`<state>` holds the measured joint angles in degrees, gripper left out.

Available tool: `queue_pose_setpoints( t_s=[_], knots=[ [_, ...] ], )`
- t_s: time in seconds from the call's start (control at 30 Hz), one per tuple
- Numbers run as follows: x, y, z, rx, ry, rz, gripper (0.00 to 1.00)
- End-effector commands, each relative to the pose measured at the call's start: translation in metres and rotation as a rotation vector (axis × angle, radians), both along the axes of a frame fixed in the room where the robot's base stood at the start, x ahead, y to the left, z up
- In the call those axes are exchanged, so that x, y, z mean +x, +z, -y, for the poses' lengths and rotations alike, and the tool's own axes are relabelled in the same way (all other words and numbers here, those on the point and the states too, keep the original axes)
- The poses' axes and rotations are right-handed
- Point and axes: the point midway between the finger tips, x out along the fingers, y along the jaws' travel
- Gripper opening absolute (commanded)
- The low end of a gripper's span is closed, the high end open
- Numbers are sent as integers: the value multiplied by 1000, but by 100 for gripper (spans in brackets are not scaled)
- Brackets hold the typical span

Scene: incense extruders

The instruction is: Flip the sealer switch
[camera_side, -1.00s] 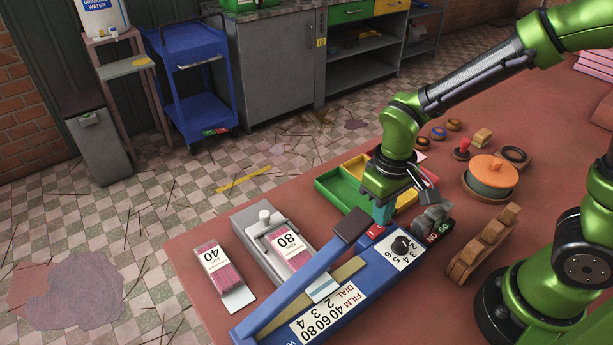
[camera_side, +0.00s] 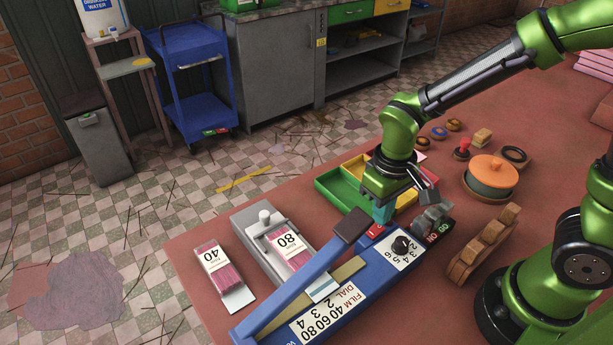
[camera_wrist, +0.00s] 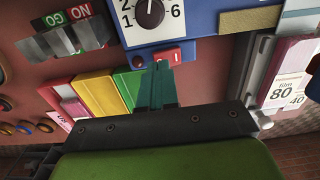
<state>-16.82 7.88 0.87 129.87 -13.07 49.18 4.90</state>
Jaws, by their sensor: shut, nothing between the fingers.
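The blue sealer (camera_side: 357,277) lies on the red-brown table, with its long lever arm (camera_side: 318,270) and black handle pad raised over it. Its red switch (camera_side: 376,231) is at the end near my gripper; in the wrist view the switch (camera_wrist: 174,56) shows a white "1" on its visible part. My gripper (camera_side: 382,214) points down with shut teal fingers, empty, right at the switch. In the wrist view the fingertips (camera_wrist: 159,68) cover part of the switch; I cannot tell whether they touch it. The dial (camera_side: 402,245) is a black knob on a numbered white plate.
The grey "ON" and "GO" blocks (camera_side: 432,219) stand right of the sealer. Coloured trays (camera_side: 337,190) lie behind my gripper. The "80" pack (camera_side: 288,247) in its holder and the "40" pack (camera_side: 212,261) are at left. A wooden stand (camera_side: 484,243) and orange-lidded pot (camera_side: 491,170) are at right.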

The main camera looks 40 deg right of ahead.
Motion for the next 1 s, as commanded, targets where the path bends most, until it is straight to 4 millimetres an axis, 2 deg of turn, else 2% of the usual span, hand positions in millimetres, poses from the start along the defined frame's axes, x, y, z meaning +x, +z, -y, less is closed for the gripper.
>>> queue_pose_setpoints(
  t_s=[1.0],
  knots=[
    [0,-12,0,0,0,-1,0]
  ],
)
